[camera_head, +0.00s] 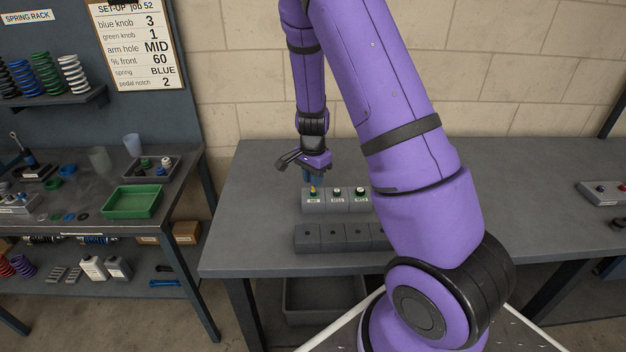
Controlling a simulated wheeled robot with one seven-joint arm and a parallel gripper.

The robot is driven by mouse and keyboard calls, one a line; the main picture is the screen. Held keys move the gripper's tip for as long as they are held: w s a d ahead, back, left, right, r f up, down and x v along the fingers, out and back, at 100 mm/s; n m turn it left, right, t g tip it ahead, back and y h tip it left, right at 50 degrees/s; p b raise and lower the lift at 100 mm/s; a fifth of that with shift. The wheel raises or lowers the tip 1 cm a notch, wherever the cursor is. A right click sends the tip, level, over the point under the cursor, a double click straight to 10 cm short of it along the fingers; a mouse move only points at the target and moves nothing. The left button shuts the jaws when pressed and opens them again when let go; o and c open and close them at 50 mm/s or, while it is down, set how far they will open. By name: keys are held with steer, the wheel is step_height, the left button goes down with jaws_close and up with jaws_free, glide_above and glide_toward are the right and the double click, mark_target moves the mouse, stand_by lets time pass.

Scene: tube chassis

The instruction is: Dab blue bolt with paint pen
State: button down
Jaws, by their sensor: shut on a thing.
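My gripper (309,163) is above the back left of the grey labelled block (336,208) on the middle bench. It is shut on a small blue upright thing (308,176), which shows just below the fingers. It may be the paint pen, but it is too small to tell. Its lower end is close to the block, and I cannot tell whether it touches. The labelled block holds small yellow-, green- and white-topped pieces (337,191). I cannot make out a blue bolt for certain; my arm covers the block's right side.
A second grey block with holes (330,239) lies in front. My arm hides the bench's middle right. The left bench holds a green tray (131,203), a dark parts tray (153,174) and cups. The bench's left (245,210) is clear.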

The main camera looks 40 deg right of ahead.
steer(key=shift+r, duration=2.65)
